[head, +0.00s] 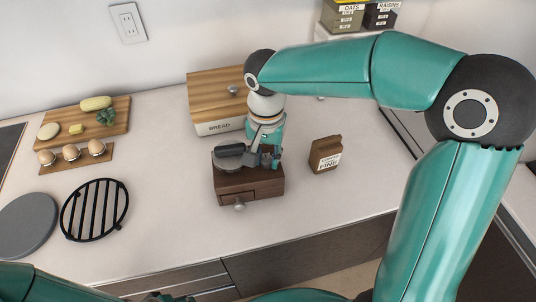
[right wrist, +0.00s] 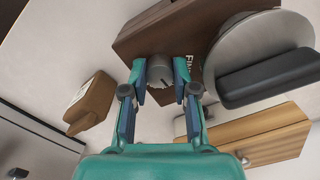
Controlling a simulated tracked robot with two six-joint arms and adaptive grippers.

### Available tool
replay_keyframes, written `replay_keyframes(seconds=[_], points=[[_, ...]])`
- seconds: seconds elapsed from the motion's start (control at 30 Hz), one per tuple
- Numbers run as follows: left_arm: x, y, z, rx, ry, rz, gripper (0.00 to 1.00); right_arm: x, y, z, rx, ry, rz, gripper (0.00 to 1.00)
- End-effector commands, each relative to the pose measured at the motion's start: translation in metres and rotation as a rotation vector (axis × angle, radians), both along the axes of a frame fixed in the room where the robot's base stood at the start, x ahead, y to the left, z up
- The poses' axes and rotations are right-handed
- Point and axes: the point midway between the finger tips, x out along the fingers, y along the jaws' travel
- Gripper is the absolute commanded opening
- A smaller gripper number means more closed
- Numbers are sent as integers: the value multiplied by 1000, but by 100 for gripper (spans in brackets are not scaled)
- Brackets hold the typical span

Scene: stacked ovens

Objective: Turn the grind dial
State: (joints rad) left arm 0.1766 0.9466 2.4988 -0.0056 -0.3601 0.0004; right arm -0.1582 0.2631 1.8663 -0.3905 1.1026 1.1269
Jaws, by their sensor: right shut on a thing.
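The coffee grinder is a dark brown wooden box (head: 232,188) with a small drawer and a round knob on its front. A grey metal disc with a dark handle (head: 230,152) sits on its top. In the right wrist view the grind dial (right wrist: 160,70) is a grey, ridged knob on the grinder's side, near the letters "FIN". My right gripper (right wrist: 160,82) is shut on it, with a fingertip on each side. In the head view my right gripper (head: 270,158) is at the grinder's right back, and the dial is hard to make out there. My left gripper does not show.
A small brown box with a label (head: 325,155) stands right of the grinder. A wooden bread box (head: 210,88) is behind it. A black round trivet (head: 94,209), an egg holder (head: 52,164) and a cutting board (head: 70,117) lie left. The counter in front is clear.

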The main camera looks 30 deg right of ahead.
Motion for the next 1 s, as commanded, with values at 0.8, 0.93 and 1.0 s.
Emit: replay_keyframes(seconds=[0.8,0.93,1.0], points=[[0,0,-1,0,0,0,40,1,1,2,2,-7,715,0],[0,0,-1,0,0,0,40,1,1,1,2,-7,798,0],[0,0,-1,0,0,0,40,1,1,1,2,-7,834,0]])
